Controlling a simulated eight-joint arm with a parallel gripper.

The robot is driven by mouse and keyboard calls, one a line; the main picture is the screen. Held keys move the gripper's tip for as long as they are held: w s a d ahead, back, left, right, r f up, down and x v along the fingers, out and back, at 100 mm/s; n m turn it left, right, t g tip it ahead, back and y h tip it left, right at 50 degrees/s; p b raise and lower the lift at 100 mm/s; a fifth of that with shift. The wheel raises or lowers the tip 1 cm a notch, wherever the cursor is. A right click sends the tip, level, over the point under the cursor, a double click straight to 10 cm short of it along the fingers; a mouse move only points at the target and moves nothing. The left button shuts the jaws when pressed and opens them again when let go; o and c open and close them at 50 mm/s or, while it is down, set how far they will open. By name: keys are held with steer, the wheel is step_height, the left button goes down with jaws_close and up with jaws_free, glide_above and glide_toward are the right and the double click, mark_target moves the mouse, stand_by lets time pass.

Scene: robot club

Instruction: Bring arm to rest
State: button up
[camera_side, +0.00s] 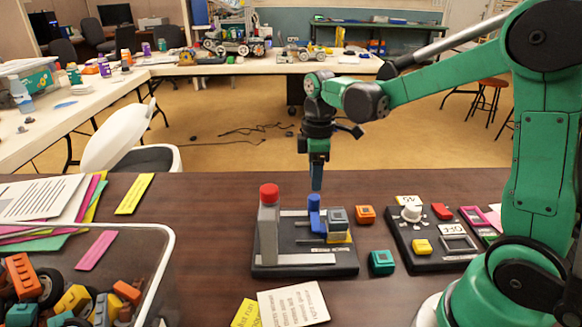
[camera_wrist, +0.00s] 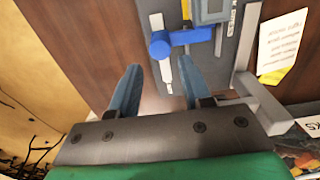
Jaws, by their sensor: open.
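My arm is green with dark joints, and it reaches in from the right in the side view. My gripper (camera_side: 317,182) hangs down above the far edge of a dark board on the brown table. In the wrist view my gripper (camera_wrist: 160,78) has its two blue-grey fingers apart with nothing held between them. A blue knob (camera_side: 314,203) on the board stands just below and beside the fingers; it also shows in the wrist view (camera_wrist: 160,45). The dark board (camera_side: 290,268) also carries a grey post with a red cap (camera_side: 269,194) and a grey block (camera_side: 337,217).
An orange block (camera_side: 365,214) and a teal block (camera_side: 382,262) lie right of the board. A second board (camera_side: 425,262) with a white knob stands further right. A clear bin (camera_side: 150,262) of parts is at front left.

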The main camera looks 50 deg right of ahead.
steer(key=shift+r, duration=0.15)
steer(key=shift+s+r, duration=0.1)
steer(key=s+a+r+m+t, duration=0.3)
steer(key=s+a+m+t, duration=0.3)
steer(key=m, duration=0.3)
steer(key=shift+s+a+r+t, duration=0.3)
steer(key=shift+a+t, duration=0.1)
steer(key=shift+t, duration=0.2)
